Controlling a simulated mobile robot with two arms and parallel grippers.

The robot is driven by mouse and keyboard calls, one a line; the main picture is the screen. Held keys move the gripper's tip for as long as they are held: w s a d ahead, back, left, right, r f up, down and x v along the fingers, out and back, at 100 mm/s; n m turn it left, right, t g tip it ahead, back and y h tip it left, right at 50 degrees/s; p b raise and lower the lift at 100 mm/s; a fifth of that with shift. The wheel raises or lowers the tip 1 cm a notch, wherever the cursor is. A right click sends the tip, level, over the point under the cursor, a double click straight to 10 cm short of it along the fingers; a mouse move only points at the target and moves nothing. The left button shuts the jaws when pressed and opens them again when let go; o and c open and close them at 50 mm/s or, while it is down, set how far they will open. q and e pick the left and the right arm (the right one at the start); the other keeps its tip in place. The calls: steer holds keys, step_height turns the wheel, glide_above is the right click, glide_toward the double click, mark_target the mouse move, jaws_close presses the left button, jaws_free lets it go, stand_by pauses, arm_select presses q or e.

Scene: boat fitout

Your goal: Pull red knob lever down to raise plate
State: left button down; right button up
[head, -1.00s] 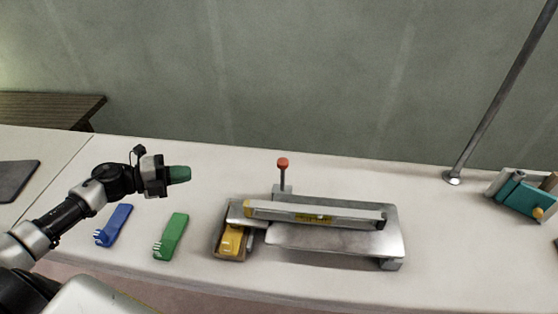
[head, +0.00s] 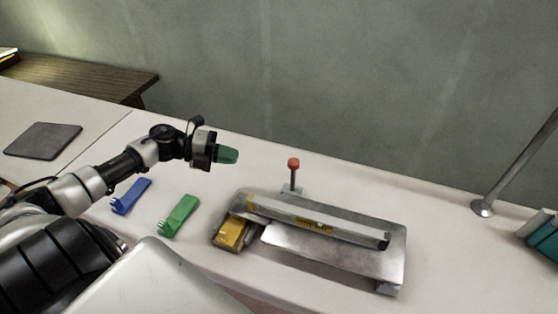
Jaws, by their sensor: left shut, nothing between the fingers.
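The red knob (head: 293,163) tops an upright grey lever (head: 293,179) at the back of a metal press-like device. The device's flat metal plate (head: 330,256) lies in front of the lever, under a long bar (head: 325,224) with a yellow label. My left gripper (head: 228,155), with green fingertips, is shut and empty. It is in the air to the left of the red knob, apart from it, pointing right. My right gripper is not in view.
A blue clip-like tool (head: 131,196) and a green one (head: 179,216) lie on the white table left of the device. A yellow block (head: 231,233) sits at the device's left end. A metal pole (head: 515,165) stands at the right. A dark mat (head: 43,140) lies far left.

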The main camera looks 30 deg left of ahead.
arm_select(q)
steer(key=p, duration=0.2)
glide_toward(293, 176)
steer(key=w+d+r, duration=0.2)
steer(key=w+d, duration=0.1)
steer(key=shift+w+d+f, duration=0.1)
steer(key=shift+w+d, duration=0.4)
steer(key=shift+d, duration=0.05)
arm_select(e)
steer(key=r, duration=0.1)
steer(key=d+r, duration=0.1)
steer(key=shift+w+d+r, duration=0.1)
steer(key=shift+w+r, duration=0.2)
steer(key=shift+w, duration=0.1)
